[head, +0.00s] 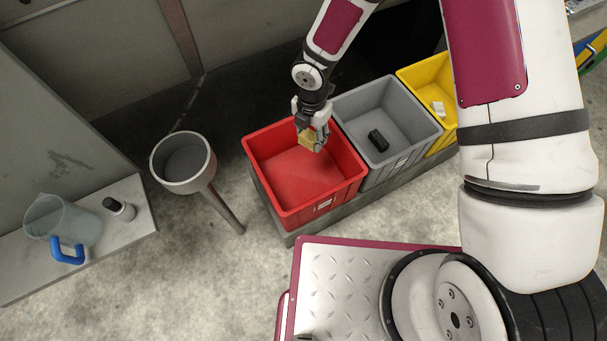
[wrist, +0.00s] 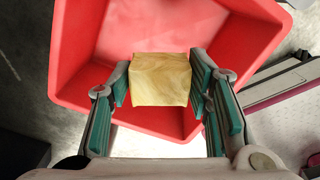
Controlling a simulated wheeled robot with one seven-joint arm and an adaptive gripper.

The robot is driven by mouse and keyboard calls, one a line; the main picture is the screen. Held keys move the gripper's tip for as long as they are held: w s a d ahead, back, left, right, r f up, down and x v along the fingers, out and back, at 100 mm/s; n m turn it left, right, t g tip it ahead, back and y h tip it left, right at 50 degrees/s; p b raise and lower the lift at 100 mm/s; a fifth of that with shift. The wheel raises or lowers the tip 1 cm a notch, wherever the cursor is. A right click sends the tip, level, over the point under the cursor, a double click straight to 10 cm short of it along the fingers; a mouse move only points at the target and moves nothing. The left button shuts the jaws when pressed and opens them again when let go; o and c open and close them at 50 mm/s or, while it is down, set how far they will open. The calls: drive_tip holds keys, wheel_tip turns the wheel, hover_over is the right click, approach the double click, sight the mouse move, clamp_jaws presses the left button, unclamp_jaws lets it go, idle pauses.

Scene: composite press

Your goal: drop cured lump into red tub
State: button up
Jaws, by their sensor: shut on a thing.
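The cured lump (wrist: 160,80) is a tan, wood-coloured block. It is held between the green-padded fingers of my gripper (wrist: 160,88) in the wrist view. In the head view my gripper (head: 311,137) hangs over the red tub (head: 335,190), with the lump (head: 308,143) at its fingertips, partly hidden by the fingers. The red tub also shows in the wrist view (wrist: 75,60), behind and below the lump. The part of the tub's floor that I can see is empty.
A grey tub (head: 350,105) holding a black object (head: 378,140) stands right of the red tub. Beyond it is a yellow tub (head: 416,78) with a white piece inside. A round grey bowl on a post (head: 183,185) stands to the left. A jug (head: 60,220) and small bottle (head: 119,209) sit on a ledge.

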drive_tip(key=shift+a+f, duration=0.1)
drive_tip(key=shift+f, duration=0.3)
wheel_tip(320, 180, down, 6)
drive_tip(key=b, duration=0.5)
drive_tip(key=shift+r, duration=0.25)
drive_tip(key=o, duration=1.3)
drive_tip(key=shift+c, duration=0.2)
wheel_tip(320, 180, up, 12)
drive_tip(key=shift+r, duration=0.1)
